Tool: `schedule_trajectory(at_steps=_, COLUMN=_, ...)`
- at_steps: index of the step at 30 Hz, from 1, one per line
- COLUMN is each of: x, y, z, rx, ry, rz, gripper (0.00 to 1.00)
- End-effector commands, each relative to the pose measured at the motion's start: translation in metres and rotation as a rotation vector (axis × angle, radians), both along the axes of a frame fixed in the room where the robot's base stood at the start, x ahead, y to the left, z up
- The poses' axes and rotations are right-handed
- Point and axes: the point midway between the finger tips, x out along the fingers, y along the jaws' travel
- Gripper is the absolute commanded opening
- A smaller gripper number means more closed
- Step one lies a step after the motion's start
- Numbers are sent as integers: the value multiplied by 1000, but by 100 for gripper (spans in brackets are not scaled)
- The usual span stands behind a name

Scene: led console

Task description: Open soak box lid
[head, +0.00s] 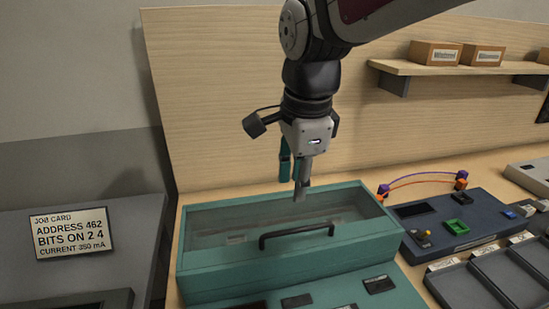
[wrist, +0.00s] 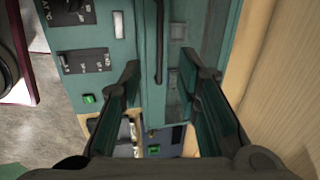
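The soak box (head: 285,262) is a teal box in the lower middle of the head view. Its lid (head: 215,240), with a clear panel in a teal frame, looks shut. A black bar handle (head: 297,230) spans the lid's near edge; it also shows in the wrist view as a dark bar (wrist: 159,45) between the fingers. My gripper (head: 293,190) points down above the box, behind the handle in the head view and apart from it. In the wrist view my gripper (wrist: 162,68) has its fingers spread, with nothing held between them.
A teal panel with switches (head: 380,284) lies in front of the box. A dark blue console (head: 455,225) and grey trays (head: 465,290) stand to the right. A wooden backboard (head: 210,100) rises behind, with boxes on a shelf (head: 450,68). A job card (head: 70,233) is at left.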

Motion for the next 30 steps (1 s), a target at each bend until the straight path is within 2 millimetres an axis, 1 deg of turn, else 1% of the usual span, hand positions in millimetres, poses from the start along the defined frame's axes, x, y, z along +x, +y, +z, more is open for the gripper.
schedule_trajectory(at_steps=4, x=2, y=2, z=-6, rx=2, ry=4, rz=-13, gripper=30)
schedule_trajectory(at_steps=7, x=3, y=2, z=-18, rx=1, ry=6, rz=-12, gripper=30)
schedule_trajectory(at_steps=21, x=20, y=5, z=-105, rx=2, ry=6, rz=-10, gripper=30)
schedule_trajectory(at_steps=25, x=23, y=6, z=-122, rx=1, ry=5, rz=-10, gripper=30)
schedule_trajectory(at_steps=30, x=26, y=6, z=-134, rx=2, ry=3, rz=-10, gripper=30)
